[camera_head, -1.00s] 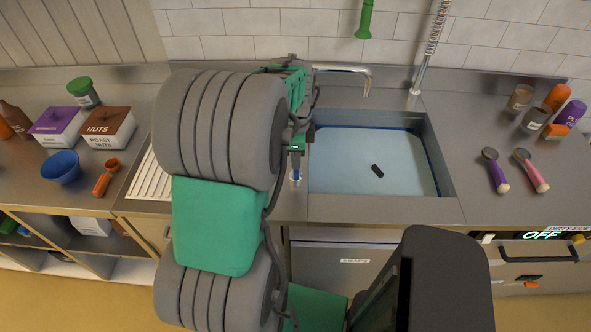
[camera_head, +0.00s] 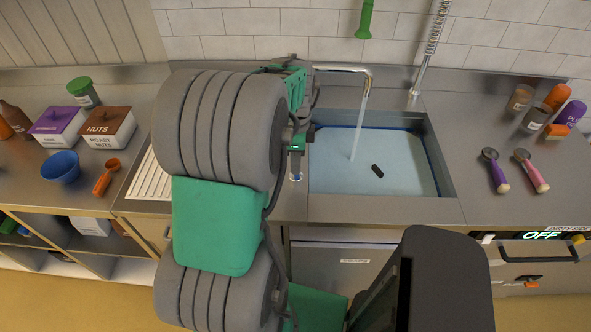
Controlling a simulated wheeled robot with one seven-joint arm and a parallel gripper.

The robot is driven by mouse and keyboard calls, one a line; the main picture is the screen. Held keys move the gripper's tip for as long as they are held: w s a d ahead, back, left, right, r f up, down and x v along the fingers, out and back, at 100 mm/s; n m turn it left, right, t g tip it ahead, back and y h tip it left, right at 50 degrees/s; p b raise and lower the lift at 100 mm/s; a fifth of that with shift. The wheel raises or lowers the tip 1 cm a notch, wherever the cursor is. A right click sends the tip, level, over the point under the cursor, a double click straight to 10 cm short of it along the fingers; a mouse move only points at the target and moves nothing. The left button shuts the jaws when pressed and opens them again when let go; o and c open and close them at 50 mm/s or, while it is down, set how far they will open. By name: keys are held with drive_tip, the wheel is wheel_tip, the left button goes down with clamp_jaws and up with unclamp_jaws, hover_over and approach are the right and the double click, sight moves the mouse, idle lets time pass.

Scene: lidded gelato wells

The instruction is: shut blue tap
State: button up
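A chrome spout (camera_head: 345,69) reaches over the sink from the back wall side. A thin stream of water (camera_head: 358,130) runs from its end into the sink basin (camera_head: 385,150). A small blue-and-white piece (camera_head: 296,177) shows beside the sink's left rim, just below the end of my arm; I cannot tell whether it is the blue tap. No other blue tap handle is visible, and my arm covers the area left of the spout. My gripper (camera_head: 297,145) is at the sink's left edge, seen mostly edge-on, and its fingers are not clear.
A small black object (camera_head: 377,171) lies in the basin. Boxes, a blue bowl (camera_head: 61,167) and an orange scoop (camera_head: 106,177) are on the left. A green hanging handle (camera_head: 365,19) and spring hose (camera_head: 433,40) are behind.

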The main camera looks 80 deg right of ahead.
drive_tip(key=shift+a+f, duration=0.15)
drive_tip(key=shift+f, duration=0.05)
wheel_tip(320, 180, up, 6)
drive_tip(key=p, duration=0.4)
drive_tip(key=shift+r, duration=0.2)
